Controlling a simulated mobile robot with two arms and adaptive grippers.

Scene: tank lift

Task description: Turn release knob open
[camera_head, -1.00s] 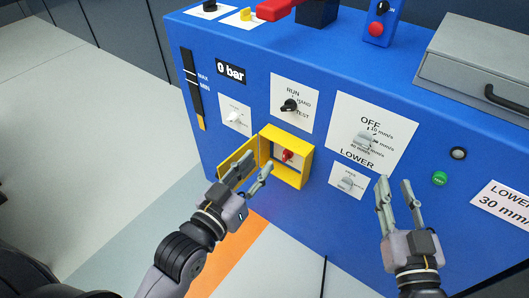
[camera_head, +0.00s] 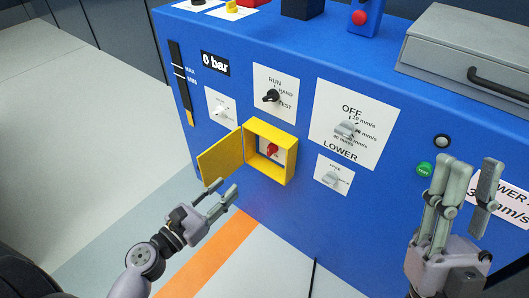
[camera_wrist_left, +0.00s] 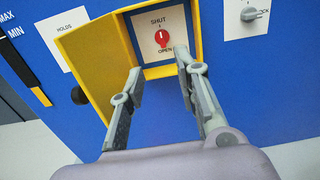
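The red knob (camera_head: 272,150) sits inside a yellow box (camera_head: 283,172) on the blue panel. Its yellow door (camera_head: 220,160) is swung open to the left. In the left wrist view the red knob (camera_wrist_left: 162,38) has SHUT printed above it and OPEN below; its white mark stands upright. My left gripper (camera_head: 227,187) is open and empty, below and in front of the box, apart from the knob. In the left wrist view its fingers (camera_wrist_left: 158,64) spread on either side below the knob. My right gripper (camera_head: 472,168) is open and empty at the right, in front of the panel.
The blue panel (camera_head: 240,95) also carries a black RUN/HAND/TEST selector (camera_head: 271,95), a grey LOWER speed knob (camera_head: 345,129), a smaller grey knob (camera_head: 330,179) and a green button (camera_head: 425,169). A grey drawer box (camera_head: 470,45) stands on top. Floor left of the panel is clear.

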